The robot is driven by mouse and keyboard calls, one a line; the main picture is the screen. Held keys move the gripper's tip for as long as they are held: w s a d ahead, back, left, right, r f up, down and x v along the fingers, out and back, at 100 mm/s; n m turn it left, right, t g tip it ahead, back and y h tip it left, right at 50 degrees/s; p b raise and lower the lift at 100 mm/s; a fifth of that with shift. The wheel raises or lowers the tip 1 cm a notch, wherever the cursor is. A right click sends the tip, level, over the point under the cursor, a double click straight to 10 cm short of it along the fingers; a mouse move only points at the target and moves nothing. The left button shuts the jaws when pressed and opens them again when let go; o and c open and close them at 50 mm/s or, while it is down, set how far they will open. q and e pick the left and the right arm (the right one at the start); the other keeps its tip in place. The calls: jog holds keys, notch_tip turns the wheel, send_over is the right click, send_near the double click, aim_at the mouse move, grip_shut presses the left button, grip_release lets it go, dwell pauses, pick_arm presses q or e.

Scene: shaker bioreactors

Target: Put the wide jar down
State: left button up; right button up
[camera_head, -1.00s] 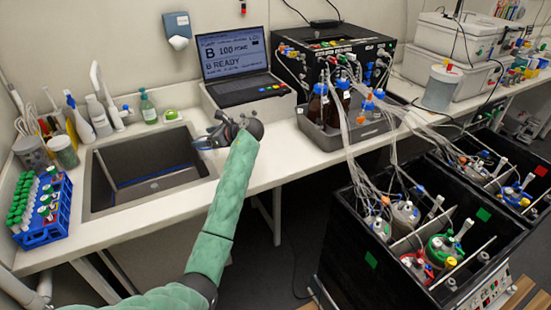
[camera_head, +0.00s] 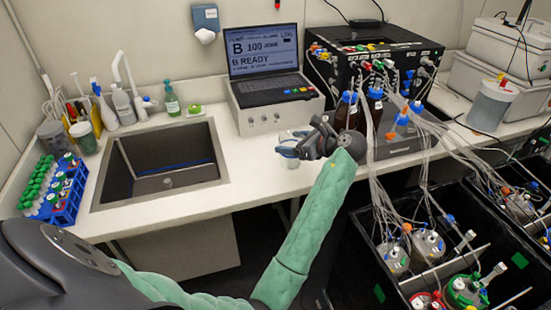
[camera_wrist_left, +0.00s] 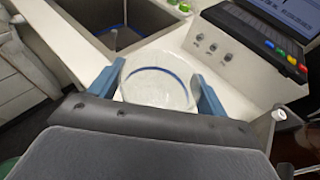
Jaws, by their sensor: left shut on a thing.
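The wide jar (camera_head: 291,161) is clear, with a blue line around it. In the head view it is small and partly covered by my gripper, over the counter between the sink and the bottles. My left gripper (camera_head: 291,147) is shut on it. In the left wrist view the jar (camera_wrist_left: 158,82) sits between the two blue fingers of the gripper (camera_wrist_left: 154,84), one on each side. I see into its round open mouth, and it looks empty. I cannot tell whether its base touches the counter (camera_head: 240,178). My right gripper is not in view.
The sink (camera_head: 205,184) is left of the jar. The laptop's grey box (camera_head: 262,119) stands behind it. Brown bottles (camera_head: 346,112) in a tray with hanging tubes are close on the right. A blue tube rack (camera_head: 72,205) is far left.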

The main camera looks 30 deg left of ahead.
pick_arm(q)
jog(key=shift+w+a+f+p, duration=0.25)
jog(key=shift+a+f+p, duration=0.6)
jog(key=shift+a+f, duration=0.8)
jog(key=shift+w+a+f+p, duration=0.2)
jog(key=shift+a+f+p, duration=0.6)
jog(key=shift+a+f, duration=0.8)
jog(key=shift+w+a+f+p, duration=0.25)
jog(key=shift+a+f+p, duration=0.6)
jog(key=shift+a+f, duration=0.75)
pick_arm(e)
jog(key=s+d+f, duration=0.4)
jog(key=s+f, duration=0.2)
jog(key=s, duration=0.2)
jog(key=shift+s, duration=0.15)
pick_arm(q)
jog(key=shift+f, duration=0.15)
jog(key=o, duration=1.1)
jog(key=shift+o, duration=0.2)
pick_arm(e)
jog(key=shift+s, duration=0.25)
pick_arm(q)
jog(key=shift+d, duration=0.1)
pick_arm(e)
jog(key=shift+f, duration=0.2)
